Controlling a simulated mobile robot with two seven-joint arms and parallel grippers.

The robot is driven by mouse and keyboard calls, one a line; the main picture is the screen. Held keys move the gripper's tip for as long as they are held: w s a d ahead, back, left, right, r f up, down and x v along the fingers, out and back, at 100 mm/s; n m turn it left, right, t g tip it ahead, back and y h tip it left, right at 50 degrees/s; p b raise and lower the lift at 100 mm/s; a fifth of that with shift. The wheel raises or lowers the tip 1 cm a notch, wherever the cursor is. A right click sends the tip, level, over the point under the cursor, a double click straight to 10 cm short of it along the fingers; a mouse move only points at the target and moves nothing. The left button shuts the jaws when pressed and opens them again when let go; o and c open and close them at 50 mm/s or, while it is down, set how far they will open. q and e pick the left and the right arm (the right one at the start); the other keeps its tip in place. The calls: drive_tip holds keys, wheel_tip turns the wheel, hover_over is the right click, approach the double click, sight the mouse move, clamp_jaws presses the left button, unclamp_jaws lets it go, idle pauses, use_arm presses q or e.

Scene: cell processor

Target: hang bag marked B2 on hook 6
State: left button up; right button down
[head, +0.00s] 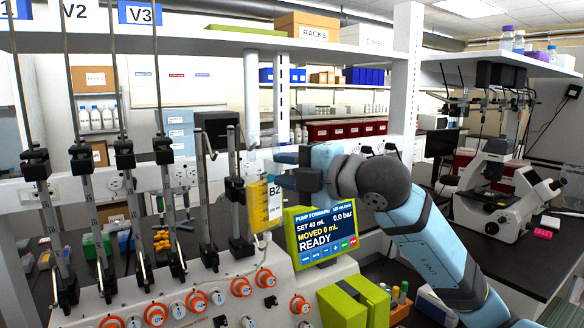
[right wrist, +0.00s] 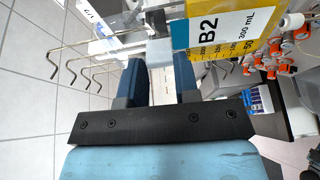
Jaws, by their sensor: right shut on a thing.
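The bag marked B2 (head: 259,207) is yellow with a white label. It hangs upright just left of the pump screen. It also shows in the right wrist view (right wrist: 222,52), with its label and a scale strip. My right gripper (head: 283,168) is at the bag's top end. In the right wrist view its two dark fingers (right wrist: 161,75) are shut on a pale piece at the top of the bag. Several bare wire hooks (right wrist: 62,58) stick out to the left of the fingers there. I cannot read which one is hook 6. My left gripper is not in view.
Several upright rods with black clamps (head: 125,160) stand left of the bag. The pump screen (head: 322,236) reads READY, close to the bag's right. Orange-ringed knobs (head: 241,287) line the machine below. A shelf (head: 240,45) runs above. A microscope (head: 500,185) stands at right.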

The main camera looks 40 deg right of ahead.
sight(269, 178)
drive_tip(key=shift+w+p, duration=0.3)
drive_tip(key=shift+w, duration=0.65)
drive_tip(key=shift+w+d+p, duration=0.1)
drive_tip(key=shift+w+p, duration=0.3)
drive_tip(key=shift+w, duration=0.65)
drive_tip(key=shift+w+f+b, duration=0.5)
drive_tip(key=shift+w+f, duration=0.1)
drive_tip(key=shift+f, duration=0.15)
drive_tip(key=shift+w+f+b, duration=0.4)
drive_tip(key=shift+w+b, duration=0.05)
drive_tip(key=shift+b, duration=0.05)
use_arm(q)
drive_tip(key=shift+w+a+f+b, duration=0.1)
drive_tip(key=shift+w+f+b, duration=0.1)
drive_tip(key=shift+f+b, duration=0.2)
use_arm(e)
drive_tip(key=shift+w+f, duration=0.2)
drive_tip(key=shift+w, duration=0.05)
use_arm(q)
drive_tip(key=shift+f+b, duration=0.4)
use_arm(e)
drive_tip(key=shift+f, duration=0.25)
drive_tip(key=shift+c, duration=1.5)
unclamp_jaws()
